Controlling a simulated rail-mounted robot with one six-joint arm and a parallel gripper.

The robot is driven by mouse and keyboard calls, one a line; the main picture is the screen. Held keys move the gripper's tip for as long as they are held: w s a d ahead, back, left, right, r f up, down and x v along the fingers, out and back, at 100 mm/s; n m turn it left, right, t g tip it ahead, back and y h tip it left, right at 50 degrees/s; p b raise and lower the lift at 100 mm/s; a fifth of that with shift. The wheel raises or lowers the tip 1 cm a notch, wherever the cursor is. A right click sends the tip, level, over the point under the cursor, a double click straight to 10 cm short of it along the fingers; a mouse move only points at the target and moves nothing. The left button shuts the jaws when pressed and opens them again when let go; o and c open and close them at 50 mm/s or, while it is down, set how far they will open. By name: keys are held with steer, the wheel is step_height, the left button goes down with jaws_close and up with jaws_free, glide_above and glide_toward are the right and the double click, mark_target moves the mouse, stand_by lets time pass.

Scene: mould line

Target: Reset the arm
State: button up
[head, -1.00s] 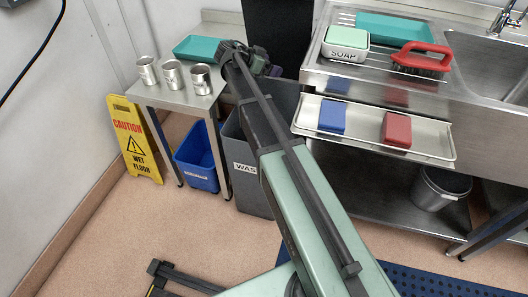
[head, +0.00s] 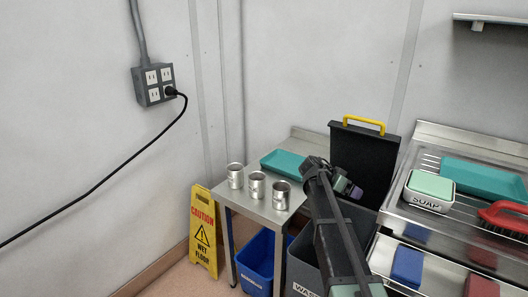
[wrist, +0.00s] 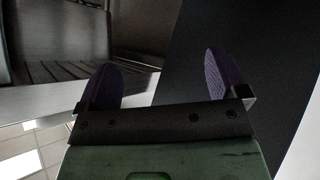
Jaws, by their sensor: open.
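My arm reaches up from the bottom of the head view, and my gripper (head: 352,190) is in front of the black panel with the yellow handle (head: 364,160). In the wrist view my gripper (wrist: 165,85) shows two purple finger pads set wide apart with nothing between them. The fingers stand clear of any object in that view. A dark panel fills the right of the wrist view behind one finger. The fingertips are small and partly hidden by the arm in the head view.
A steel table holds three cans (head: 257,185) and a teal tray (head: 283,163). A waste bin (head: 303,272), blue bin (head: 262,258) and yellow wet-floor sign (head: 203,232) stand close by. Right are a soap dish (head: 428,200), red brush (head: 505,218) and blue block (head: 407,265).

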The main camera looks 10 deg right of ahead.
steer(key=s+a+f+n+y, duration=0.2)
steer(key=s+a+n+y, duration=0.3)
steer(key=s, duration=0.4)
steer(key=s+a+f+n+y, duration=0.2)
steer(key=s+a+f+n, duration=0.15)
steer(key=s+a, duration=0.55)
steer(key=s+a+f+n+y, duration=0.2)
steer(key=s+a+n+y, duration=0.25)
steer(key=s, duration=0.55)
step_height(320, 180, up, 18)
steer(key=a+p, duration=0.1)
steer(key=p, duration=1.6)
steer(key=shift+s+a+n+g+p, duration=0.25)
steer(key=shift+n+g+p, duration=0.05)
steer(key=shift+p, duration=0.1)
steer(key=shift+h, duration=0.25)
